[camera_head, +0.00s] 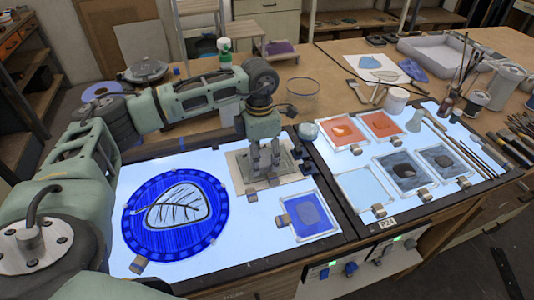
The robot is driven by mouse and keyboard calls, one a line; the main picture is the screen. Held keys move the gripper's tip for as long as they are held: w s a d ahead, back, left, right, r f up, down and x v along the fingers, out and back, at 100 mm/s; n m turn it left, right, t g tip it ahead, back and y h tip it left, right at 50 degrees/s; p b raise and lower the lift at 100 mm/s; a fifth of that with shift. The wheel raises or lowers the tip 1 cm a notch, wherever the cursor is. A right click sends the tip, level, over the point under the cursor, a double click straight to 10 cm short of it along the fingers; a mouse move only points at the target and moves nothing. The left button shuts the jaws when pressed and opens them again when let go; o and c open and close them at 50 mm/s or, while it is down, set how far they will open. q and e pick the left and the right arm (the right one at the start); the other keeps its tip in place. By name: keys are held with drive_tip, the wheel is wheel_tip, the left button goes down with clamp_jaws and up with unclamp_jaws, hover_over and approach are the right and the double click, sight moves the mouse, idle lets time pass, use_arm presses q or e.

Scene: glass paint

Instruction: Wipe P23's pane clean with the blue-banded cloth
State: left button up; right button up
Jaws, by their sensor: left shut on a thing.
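My left gripper (262,172) points down over a beige-edged board with a grey middle (238,178) on the left light table. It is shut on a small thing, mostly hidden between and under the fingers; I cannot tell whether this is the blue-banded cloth. A blue pane with a darker patch (309,213) lies just right of and nearer than the gripper. The label P24 (388,223) shows on the right light table's front edge. I can read no P23 label, so I cannot tell which pane is P23. My right gripper is not in view.
The right one holds orange panes (343,131), dark panes (402,171) and a pale pane (363,187). A small jar (308,131) stands close behind the gripper's right side. Brushes (470,155) lie at right.

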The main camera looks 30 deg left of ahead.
use_arm(q)
drive_tip(key=shift+s+a, duration=0.35)
drive_tip(key=shift+s, duration=0.05)
drive_tip(key=shift+w+a+f+b, duration=0.1)
drive_tip(key=shift+w+a+b, duration=0.25)
drive_tip(key=shift+w, duration=0.15)
drive_tip(key=shift+w+a, duration=0.3)
drive_tip(key=shift+w+d+b, duration=0.3)
drive_tip(key=shift+w+d, duration=0.25)
drive_tip(key=shift+w, duration=0.35)
drive_tip(key=shift+w+d, duration=1.15)
drive_tip(key=shift+s+a, duration=1.85)
drive_tip(key=shift+s, duration=0.3)
drive_tip(key=shift+w+d+b, duration=0.15)
drive_tip(key=shift+w+d, duration=0.75)
drive_tip(key=shift+d, duration=0.25)
drive_tip(key=shift+w+d+b, duration=0.15)
drive_tip(key=shift+w+d, duration=0.75)
drive_tip(key=shift+d, duration=0.2)
drive_tip(key=shift+s+a, duration=0.95)
drive_tip(key=shift+s, duration=0.15)
drive_tip(key=shift+s+a, duration=0.9)
drive_tip(key=shift+s, duration=0.2)
